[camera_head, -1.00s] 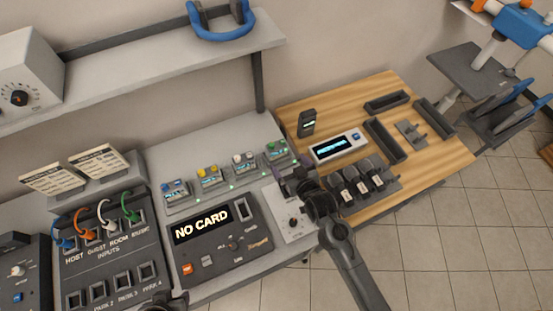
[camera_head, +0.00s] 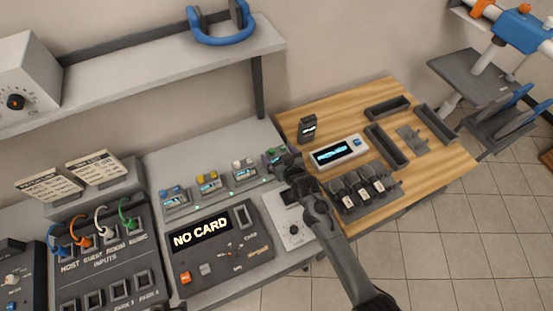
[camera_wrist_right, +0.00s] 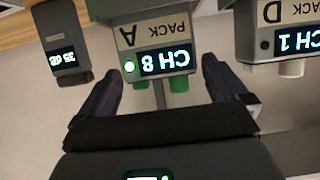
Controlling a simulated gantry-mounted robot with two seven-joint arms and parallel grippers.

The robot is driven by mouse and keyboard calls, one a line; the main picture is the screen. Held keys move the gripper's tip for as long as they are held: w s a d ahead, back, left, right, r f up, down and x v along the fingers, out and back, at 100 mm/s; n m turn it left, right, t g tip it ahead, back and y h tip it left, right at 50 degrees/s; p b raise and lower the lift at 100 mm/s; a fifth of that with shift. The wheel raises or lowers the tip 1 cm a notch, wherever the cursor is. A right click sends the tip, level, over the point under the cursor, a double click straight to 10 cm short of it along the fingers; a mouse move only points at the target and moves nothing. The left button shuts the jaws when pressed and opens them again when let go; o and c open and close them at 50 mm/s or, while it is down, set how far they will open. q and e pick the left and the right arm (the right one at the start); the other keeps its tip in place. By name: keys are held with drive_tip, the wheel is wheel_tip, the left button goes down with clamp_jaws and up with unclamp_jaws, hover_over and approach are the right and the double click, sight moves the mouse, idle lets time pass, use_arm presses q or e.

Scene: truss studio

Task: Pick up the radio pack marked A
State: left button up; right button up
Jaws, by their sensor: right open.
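The radio pack marked A (camera_head: 274,154) is a grey box with green knobs, the rightmost pack in the row on the grey bench. In the right wrist view, pack A (camera_wrist_right: 155,38) appears upside down, its screen reading CH 8 beside a lit green light. My right gripper (camera_head: 284,161) is at the pack and partly hides it in the head view. In the right wrist view, the fingers of my right gripper (camera_wrist_right: 167,78) are apart, one toward each side of pack A, with the pack just beyond their tips. My left gripper is not in view.
Pack D (camera_wrist_right: 275,25) stands close to pack A. White-knobbed (camera_head: 243,170), yellow-knobbed (camera_head: 208,183) and blue-knobbed (camera_head: 174,199) packs line the bench. A dark handheld device (camera_head: 307,127) stands on the wooden table (camera_head: 350,110). A panel reading NO CARD (camera_head: 215,265) lies in front.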

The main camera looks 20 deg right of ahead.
drive_tip(key=shift+w+f, duration=0.15)
drive_tip(key=shift+w, duration=0.15)
drive_tip(key=c, duration=1.3)
